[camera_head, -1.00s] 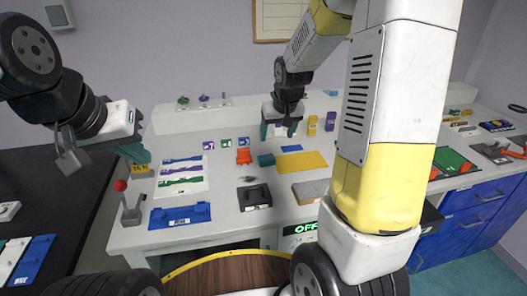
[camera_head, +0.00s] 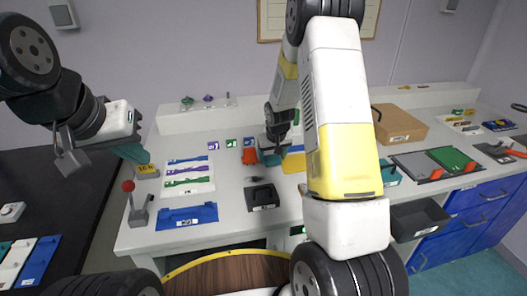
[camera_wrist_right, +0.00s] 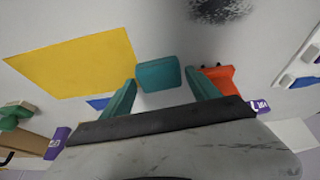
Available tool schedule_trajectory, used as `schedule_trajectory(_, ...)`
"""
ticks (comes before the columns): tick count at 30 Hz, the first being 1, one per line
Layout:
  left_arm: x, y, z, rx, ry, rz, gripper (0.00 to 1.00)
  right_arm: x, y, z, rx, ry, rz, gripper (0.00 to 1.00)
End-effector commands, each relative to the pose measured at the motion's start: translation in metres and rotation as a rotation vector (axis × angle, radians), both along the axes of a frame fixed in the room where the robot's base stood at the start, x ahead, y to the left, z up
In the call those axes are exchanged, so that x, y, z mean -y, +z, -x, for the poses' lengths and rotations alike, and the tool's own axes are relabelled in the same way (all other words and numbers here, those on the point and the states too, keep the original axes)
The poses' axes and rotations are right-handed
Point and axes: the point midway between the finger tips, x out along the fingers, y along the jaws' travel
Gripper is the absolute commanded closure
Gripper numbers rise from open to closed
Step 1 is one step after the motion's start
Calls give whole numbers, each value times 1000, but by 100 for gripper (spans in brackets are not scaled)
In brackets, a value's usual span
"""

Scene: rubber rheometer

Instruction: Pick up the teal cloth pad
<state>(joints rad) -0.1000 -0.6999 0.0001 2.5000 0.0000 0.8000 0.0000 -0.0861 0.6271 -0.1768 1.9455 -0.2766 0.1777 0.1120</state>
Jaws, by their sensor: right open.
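The teal cloth pad (camera_wrist_right: 159,73) is a small block lying on the white bench. In the right wrist view it lies between and just ahead of the two teal fingertips of my open right gripper (camera_wrist_right: 163,80), with gaps on both sides. In the head view my right gripper (camera_head: 273,155) is low over the bench at the pad's place, and its fingers are hard to tell from the pad. My left gripper (camera_head: 133,154) hangs over the bench's left end, far from the pad; its finger gap is not clear.
An orange-red object (camera_wrist_right: 218,79) stands close beside the right fingers. A yellow sheet (camera_wrist_right: 70,63) lies flat on the pad's other side. A black tray (camera_head: 262,196) and a blue tray (camera_head: 187,216) lie nearer the bench front. A brown box (camera_head: 400,125) stands at right.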

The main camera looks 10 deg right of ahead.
Motion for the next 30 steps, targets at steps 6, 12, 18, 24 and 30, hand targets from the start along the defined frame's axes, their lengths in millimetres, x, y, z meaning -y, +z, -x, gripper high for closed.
schedule_trajectory(6, 0, 0, 0, 0, 0, 0, 100, 0, -1, 0, 0, 0, 0, 30)
schedule_trajectory(12, 0, 0, 0, 0, 0, 0, 100, 0, -1, 0, 0, -1, 0, 69)
schedule_trajectory(18, 0, 0, 0, 0, 0, 0, 100, 0, 0, 0, 0, -1, 0, 80)
schedule_trajectory(24, 0, 0, 0, 0, 0, 0, 100, 0, 4, -1, 2, -1, -1, 80)
schedule_trajectory(30, 0, 0, 0, 0, 0, 0, 100, 0, 23, -1, 4, -1, -2, 80)
